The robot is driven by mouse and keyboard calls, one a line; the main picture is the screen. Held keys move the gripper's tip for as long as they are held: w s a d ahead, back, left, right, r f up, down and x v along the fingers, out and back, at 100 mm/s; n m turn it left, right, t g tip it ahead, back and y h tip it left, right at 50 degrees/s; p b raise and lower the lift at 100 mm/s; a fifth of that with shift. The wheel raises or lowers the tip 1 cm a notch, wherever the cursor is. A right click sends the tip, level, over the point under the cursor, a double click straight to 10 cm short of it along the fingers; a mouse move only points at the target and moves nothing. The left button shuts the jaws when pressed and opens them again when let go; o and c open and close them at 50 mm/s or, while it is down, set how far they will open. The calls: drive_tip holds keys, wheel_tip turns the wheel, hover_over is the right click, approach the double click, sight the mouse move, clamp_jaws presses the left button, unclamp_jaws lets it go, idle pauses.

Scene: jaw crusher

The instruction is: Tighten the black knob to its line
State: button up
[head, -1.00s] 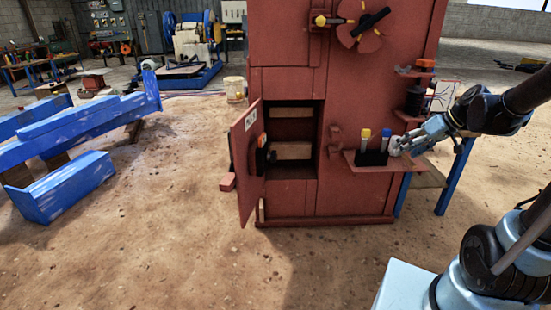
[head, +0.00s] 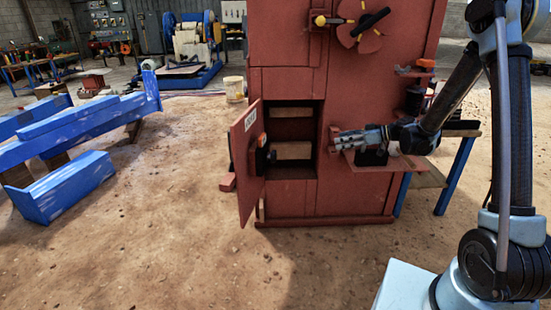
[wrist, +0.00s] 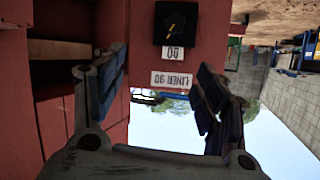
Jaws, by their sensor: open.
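A black knob-like part (head: 262,158) sits on the inner face of the open red door (head: 245,180), below a white label. In the wrist view, which is upside down, a black square part (wrist: 175,24) with a thin gold mark shows beside labels, one reading LINER 90 (wrist: 172,80); it seems to be the same part. Any line for the knob is too small to make out. My gripper (head: 335,139) points left at the right edge of the cabinet opening, clear of the door. In the wrist view my gripper (wrist: 162,62) is open and empty, fingers apart.
The open cabinet (head: 312,185) has wooden pieces inside. A small shelf (head: 400,163) with a black holder stands behind my gripper. Blue beams (head: 70,190) lie left; the ground in front is clear.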

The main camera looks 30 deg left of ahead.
drive_tip(key=s+a+f+n+g+y, duration=0.1)
drive_tip(key=a+f+n, duration=0.1)
drive_tip(key=a+f, duration=0.3)
drive_tip(key=s+a+f+n+g+y, duration=0.2)
drive_tip(key=a+f+n, duration=0.1)
drive_tip(key=a+f, duration=0.3)
drive_tip(key=shift+s+a+f+y, duration=0.25)
drive_tip(key=shift+y, duration=0.05)
